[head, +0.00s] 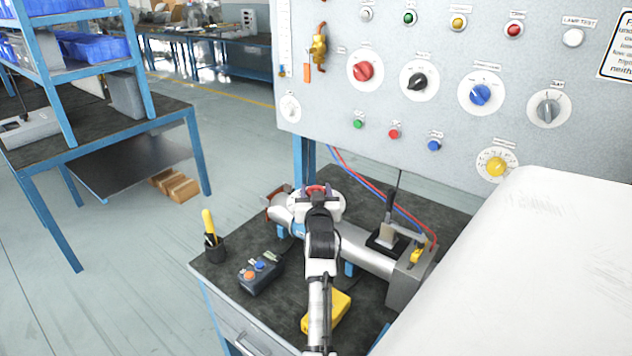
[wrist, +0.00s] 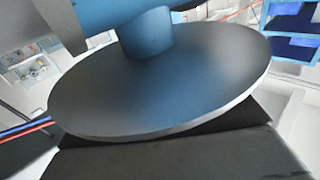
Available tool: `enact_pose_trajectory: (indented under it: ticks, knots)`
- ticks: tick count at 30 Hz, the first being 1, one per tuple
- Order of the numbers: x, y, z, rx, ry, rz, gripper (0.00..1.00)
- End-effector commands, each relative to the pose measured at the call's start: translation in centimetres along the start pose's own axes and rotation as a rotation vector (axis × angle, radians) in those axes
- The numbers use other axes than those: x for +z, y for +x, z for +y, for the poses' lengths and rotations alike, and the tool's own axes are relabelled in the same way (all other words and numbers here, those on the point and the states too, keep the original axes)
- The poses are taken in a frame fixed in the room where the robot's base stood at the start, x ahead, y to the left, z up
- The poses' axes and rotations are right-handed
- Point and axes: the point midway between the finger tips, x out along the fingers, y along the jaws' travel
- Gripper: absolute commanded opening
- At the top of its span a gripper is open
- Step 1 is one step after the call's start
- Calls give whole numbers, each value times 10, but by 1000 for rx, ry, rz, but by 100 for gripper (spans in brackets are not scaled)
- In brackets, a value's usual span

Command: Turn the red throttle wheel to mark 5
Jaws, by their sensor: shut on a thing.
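The red throttle wheel (head: 316,187) sits on the pipework at the back of the bench. Only part of its red rim shows behind my gripper (head: 318,196). My gripper reaches it from the front and is shut on the wheel. A pale round dial plate (head: 334,206) surrounds the wheel; its marks and any pointer are too small or covered to read. In the wrist view a broad grey disc (wrist: 170,85) with a blue neck (wrist: 147,35) fills most of the picture. No red rim shows there, and the grip itself is hidden.
A silver pipe (head: 365,252) runs right to a grey box (head: 408,285). A lever clamp (head: 388,235), a control box (head: 261,273), a yellow device (head: 327,311) and a black cup (head: 213,248) stand around. The knob panel (head: 450,120) rises behind; a white surface (head: 530,270) blocks the right.

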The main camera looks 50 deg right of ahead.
Motion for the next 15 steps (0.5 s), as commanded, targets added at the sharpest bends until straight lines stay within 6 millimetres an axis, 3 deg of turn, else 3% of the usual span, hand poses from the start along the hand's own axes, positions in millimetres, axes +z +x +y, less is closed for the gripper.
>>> enact_pose_trajectory:
  ticks: [15]
  knots:
    - [4, 0, 0, -154, 0, -3, 27]
